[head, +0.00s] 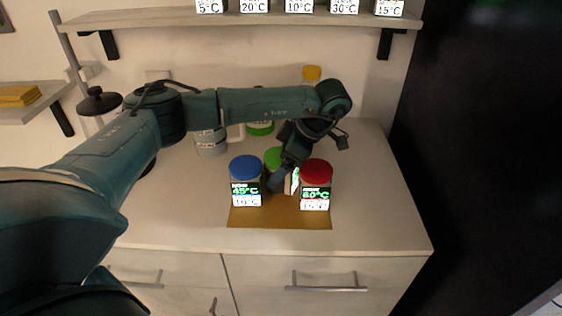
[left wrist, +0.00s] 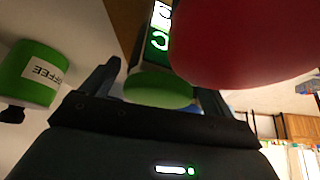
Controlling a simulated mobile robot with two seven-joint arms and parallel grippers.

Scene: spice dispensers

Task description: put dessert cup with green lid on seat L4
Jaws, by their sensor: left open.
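The dessert cup with the green lid (head: 273,158) stands between the blue-lidded cup (head: 246,180) and the red-lidded cup (head: 316,184), partly hidden by my left gripper (head: 284,179). My left gripper points down at it and is open. In the left wrist view the green lid (left wrist: 158,88) lies between the two spread fingers; whether they touch it I cannot tell. The red lid (left wrist: 245,40) looms large beside them. No seat marked L4 is readable. My right gripper is not in view.
The cups stand at a brown mat (head: 280,219) on the white counter (head: 375,215). Behind are a grey mug (head: 210,143), a green jar (head: 260,128), labelled coffee in the left wrist view (left wrist: 30,75), and a yellow-lidded jar (head: 311,74). A shelf (head: 240,18) with several temperature labels hangs above.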

